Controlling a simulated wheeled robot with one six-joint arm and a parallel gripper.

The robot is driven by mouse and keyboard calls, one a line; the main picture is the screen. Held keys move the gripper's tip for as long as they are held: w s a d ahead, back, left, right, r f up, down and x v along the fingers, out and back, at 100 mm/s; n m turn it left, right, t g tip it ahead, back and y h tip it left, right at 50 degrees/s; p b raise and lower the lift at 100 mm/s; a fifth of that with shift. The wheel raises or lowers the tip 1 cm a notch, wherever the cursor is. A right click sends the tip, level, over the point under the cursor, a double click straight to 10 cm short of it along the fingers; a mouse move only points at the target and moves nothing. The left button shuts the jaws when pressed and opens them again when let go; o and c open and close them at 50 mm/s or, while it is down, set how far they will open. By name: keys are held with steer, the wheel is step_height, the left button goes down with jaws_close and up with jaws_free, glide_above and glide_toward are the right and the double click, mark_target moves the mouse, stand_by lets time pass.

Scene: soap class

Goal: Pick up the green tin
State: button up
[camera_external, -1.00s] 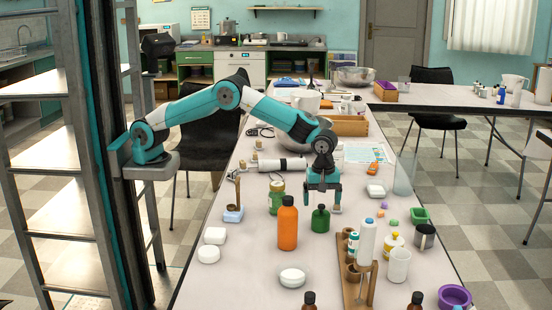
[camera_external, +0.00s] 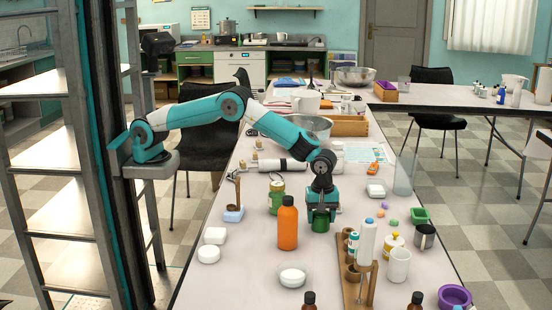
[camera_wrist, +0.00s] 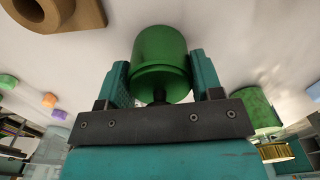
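A dark green rounded container (camera_external: 320,221) with a dark neck stands on the long table. It also shows between my fingers in the wrist view (camera_wrist: 160,62). A second green tin (camera_external: 277,199) with a pale gold lid stands to its left and a little farther back; the wrist view shows it at the right (camera_wrist: 258,112). The frames do not say which one the task names. My gripper (camera_external: 322,208) points down over the dark green container, with one finger on each side (camera_wrist: 160,85). The fingers look open and close to its sides; contact is unclear.
An orange bottle (camera_external: 287,226) stands close by on the left. A wooden rack (camera_external: 355,285) with a white bottle (camera_external: 366,242) is at the right front. A small green box (camera_external: 420,215) and a dark mug (camera_external: 425,236) are farther right. Table space left of the orange bottle is partly clear.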

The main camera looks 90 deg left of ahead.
steer(key=shift+c, duration=0.7)
steer(key=shift+r, duration=0.15)
